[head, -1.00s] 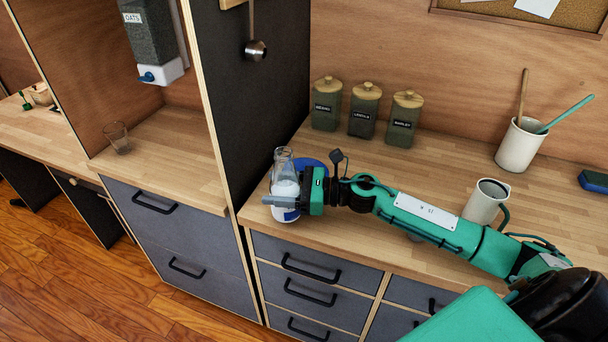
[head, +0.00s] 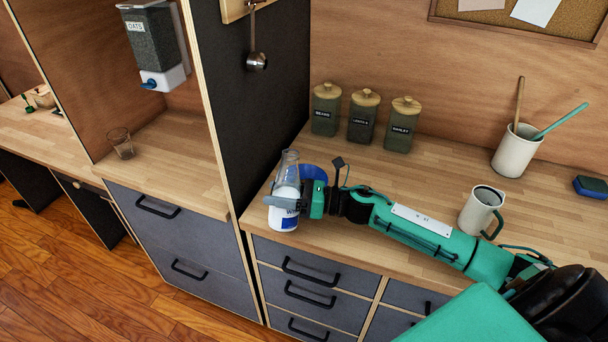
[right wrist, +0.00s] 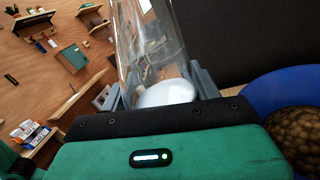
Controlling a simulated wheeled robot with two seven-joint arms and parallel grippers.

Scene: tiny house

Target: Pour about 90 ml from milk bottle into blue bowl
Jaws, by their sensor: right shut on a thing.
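The milk bottle (head: 286,212) is clear glass with white milk inside and a blue-marked label. It is near the counter's front left, roughly upright. My right gripper (head: 285,204) is shut on it; in the right wrist view the glass bottle (right wrist: 150,45) is between the fingers (right wrist: 165,92). I cannot tell if its base touches the counter. The blue bowl (head: 316,172) is just behind the gripper, partly hidden by it. In the right wrist view the bowl (right wrist: 262,88) is at the right edge, with a brown, grainy mass in it. My left gripper is not in view.
Three lidded canisters (head: 362,116) stand along the back. A white mug (head: 478,211) stands right, beyond my arm; a utensil crock (head: 514,152) is farther back. A dark partition (head: 262,100) closes off the left. The counter (head: 440,160) is clear in the middle.

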